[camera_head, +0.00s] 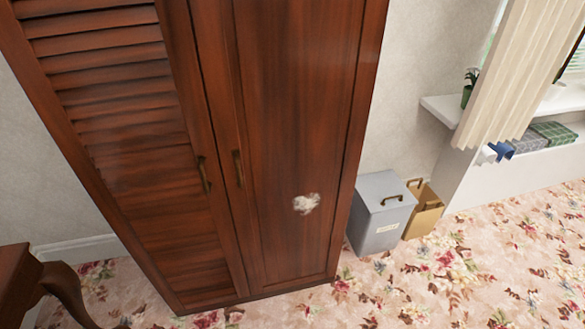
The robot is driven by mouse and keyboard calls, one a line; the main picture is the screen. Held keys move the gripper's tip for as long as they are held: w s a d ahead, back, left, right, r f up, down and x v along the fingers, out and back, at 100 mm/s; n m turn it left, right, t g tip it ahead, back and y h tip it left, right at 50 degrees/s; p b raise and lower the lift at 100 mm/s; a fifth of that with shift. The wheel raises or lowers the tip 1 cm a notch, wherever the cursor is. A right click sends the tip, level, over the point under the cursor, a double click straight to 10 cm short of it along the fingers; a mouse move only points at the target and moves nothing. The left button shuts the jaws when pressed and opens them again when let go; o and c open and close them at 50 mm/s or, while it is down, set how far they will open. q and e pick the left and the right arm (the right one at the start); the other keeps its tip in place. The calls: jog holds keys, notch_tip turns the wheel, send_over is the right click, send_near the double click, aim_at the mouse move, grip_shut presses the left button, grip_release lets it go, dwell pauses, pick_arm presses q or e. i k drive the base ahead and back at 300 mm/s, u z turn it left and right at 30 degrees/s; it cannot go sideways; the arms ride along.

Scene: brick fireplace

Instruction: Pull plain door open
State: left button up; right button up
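A tall reddish-brown wooden wardrobe fills the left and middle of the head view. Its right door is the plain door (290,120), a flat panel with a pale whitish patch (306,203) on its lower part. The plain door's handle (238,168) is a dark vertical pull near its left edge. The left door (125,150) has louvred slats above and its own handle (203,174) beside the plain door's handle. Both doors look closed. Neither of my grippers shows in this view.
A grey box (380,215) and a tan bag-like container (424,211) stand on the floor right of the wardrobe. A dark wooden furniture piece with a curved leg (62,290) is at lower left. Floral carpet (480,265) lies open at lower right.

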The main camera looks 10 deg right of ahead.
aim_at(290, 85)
jog(key=u, duration=0.1)
jog(key=k, duration=1)
jog(key=z, duration=1.25)
jog(key=i, duration=1.3)
jog(key=u, duration=0.5)
